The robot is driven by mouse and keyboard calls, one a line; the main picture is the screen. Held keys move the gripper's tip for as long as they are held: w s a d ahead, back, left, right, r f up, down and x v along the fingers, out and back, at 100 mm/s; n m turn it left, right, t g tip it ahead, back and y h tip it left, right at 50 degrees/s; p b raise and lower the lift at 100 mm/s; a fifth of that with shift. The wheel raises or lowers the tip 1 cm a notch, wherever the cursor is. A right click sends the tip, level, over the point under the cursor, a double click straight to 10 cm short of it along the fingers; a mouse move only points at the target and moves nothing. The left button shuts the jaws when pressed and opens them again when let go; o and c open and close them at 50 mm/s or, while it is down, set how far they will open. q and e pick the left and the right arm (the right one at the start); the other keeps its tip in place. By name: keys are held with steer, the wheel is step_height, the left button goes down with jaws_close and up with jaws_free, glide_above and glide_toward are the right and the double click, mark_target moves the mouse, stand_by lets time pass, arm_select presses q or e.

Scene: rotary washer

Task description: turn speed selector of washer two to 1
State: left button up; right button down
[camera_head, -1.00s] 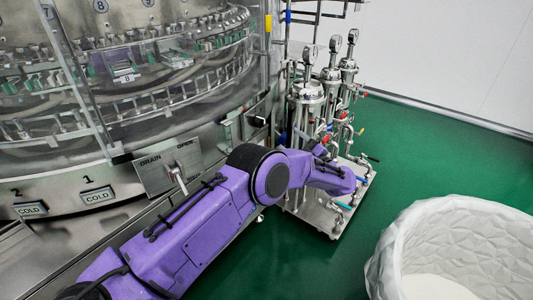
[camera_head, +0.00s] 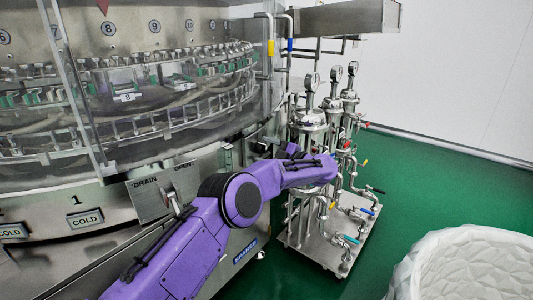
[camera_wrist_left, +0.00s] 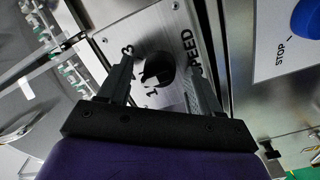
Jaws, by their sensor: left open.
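The speed selector is a black round knob (camera_wrist_left: 157,70) on a metal panel marked SPEED (camera_wrist_left: 178,22) in the left wrist view. The digits 3 and 1 show beside the knob, and some other markings are hidden by it or the fingers. My left gripper (camera_wrist_left: 157,62) is open, with one finger on each side of the knob. I cannot tell whether either finger touches it. In the head view my left arm (camera_head: 240,200) reaches to the washer's (camera_head: 60,190) right side, and its forearm mostly hides the gripper and panel. My right gripper is not in view.
A blue knob (camera_wrist_left: 308,18) marked STOP is on a panel right of the speed panel in the wrist view. A DRAIN/OPEN switch plate (camera_head: 155,198) is behind my arm. A filter cart (camera_head: 318,245) and a white bin (camera_head: 465,265) stand on open green floor (camera_head: 470,185).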

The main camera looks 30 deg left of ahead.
arm_select(q)
steer(key=c, duration=1)
steer(key=shift+f, duration=0.1)
steer(key=n+b, duration=0.1)
steer(key=n, duration=0.3)
steer(key=shift+f, duration=0.2)
steer(key=n+y+b, duration=0.1)
steer(key=n+b, duration=0.1)
steer(key=n, duration=0.3)
steer(key=shift+g, duration=0.3)
steer(key=o, duration=1)
steer(key=shift+w, duration=0.1)
